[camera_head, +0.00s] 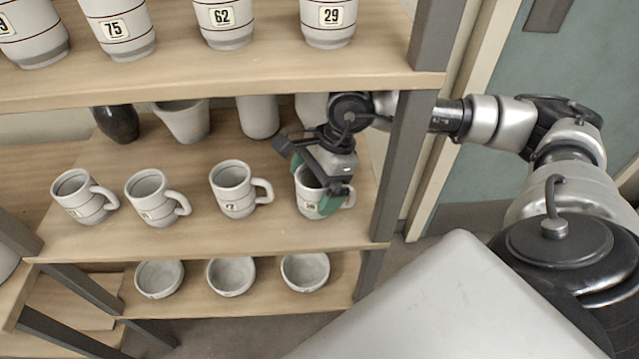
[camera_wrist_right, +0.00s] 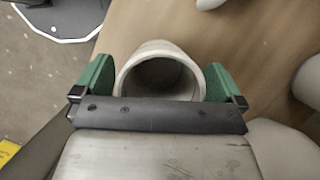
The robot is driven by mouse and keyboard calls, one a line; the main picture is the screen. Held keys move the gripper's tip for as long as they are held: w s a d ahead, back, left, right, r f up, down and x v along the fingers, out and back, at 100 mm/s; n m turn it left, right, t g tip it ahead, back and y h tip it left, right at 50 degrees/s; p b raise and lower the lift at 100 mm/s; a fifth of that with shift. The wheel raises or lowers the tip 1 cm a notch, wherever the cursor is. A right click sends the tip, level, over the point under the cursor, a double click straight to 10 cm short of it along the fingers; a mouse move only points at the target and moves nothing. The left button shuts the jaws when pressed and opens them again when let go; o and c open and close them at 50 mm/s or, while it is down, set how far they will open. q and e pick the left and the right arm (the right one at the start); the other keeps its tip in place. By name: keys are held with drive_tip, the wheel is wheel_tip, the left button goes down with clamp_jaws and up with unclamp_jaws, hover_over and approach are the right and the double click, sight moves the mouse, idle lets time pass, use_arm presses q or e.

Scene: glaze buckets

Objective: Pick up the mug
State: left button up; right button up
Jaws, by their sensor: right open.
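A pale grey mug (camera_head: 307,202) stands upright at the right end of the middle shelf, partly hidden by my right gripper (camera_head: 318,185). Its handle points right. The right gripper has green-padded fingers and is open, with the fingers on either side of the mug. In the right wrist view the mug (camera_wrist_right: 158,72) lies between the two fingertips of the right gripper (camera_wrist_right: 160,80), its mouth facing the camera. Small gaps seem to show beside it; contact cannot be told. Three similar mugs, such as the nearest one (camera_head: 232,190), stand to its left. My left gripper is not in view.
The middle shelf (camera_head: 200,236) also holds a dark vase (camera_head: 118,122) and pale pots (camera_head: 186,120) at the back. A dark grey post (camera_head: 402,165) stands close right of the gripper. The upper shelf (camera_head: 230,84) with numbered pots is above; bowls (camera_head: 305,270) sit below.

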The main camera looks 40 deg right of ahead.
drive_tip(key=shift+c, duration=0.3)
drive_tip(key=c, duration=1)
drive_tip(key=shift+c, duration=0.2)
drive_tip(key=shift+r, duration=0.15)
